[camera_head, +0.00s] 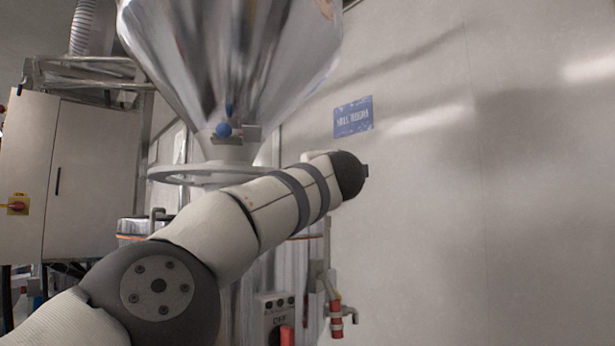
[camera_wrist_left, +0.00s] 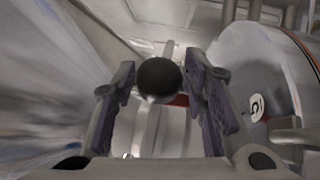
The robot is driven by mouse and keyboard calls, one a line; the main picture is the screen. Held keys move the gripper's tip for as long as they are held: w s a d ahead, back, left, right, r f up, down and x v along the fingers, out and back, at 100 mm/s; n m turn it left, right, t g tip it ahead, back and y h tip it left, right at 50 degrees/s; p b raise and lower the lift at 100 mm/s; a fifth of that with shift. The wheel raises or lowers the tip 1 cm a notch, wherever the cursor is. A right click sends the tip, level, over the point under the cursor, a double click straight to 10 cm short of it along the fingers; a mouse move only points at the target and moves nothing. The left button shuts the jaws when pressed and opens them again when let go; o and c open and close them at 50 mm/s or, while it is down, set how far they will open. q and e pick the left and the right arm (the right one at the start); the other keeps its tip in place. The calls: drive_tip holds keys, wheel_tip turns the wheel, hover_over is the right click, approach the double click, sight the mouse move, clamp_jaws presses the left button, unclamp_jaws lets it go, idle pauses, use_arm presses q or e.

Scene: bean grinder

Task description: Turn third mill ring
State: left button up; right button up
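A pale ring (camera_head: 168,174) runs around the neck under the large metal hopper in the head view. My left arm crosses in front of its right part, and my left gripper is hidden there. In the left wrist view, a dark round knob (camera_wrist_left: 159,78) shows between the fingers of my left gripper (camera_wrist_left: 160,66). The fingers are spread, one on each side of the knob, and very near its sides. I cannot tell whether they touch it or which ring the knob belongs to. My right gripper is not in view.
The shiny hopper (camera_head: 230,65) hangs above my left arm. A grey cabinet (camera_head: 95,170) stands at left. A flat wall with a blue sign (camera_head: 353,117) is at right. A cylinder with a round numbered label (camera_wrist_left: 257,107) is close to the right finger in the wrist view.

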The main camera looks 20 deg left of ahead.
use_arm(q)
drive_tip(key=shift+s+d, duration=0.3)
drive_tip(key=shift+d, duration=0.05)
drive_tip(key=v, duration=1.1)
drive_tip(key=shift+s, duration=0.2)
drive_tip(key=shift+f, duration=0.15)
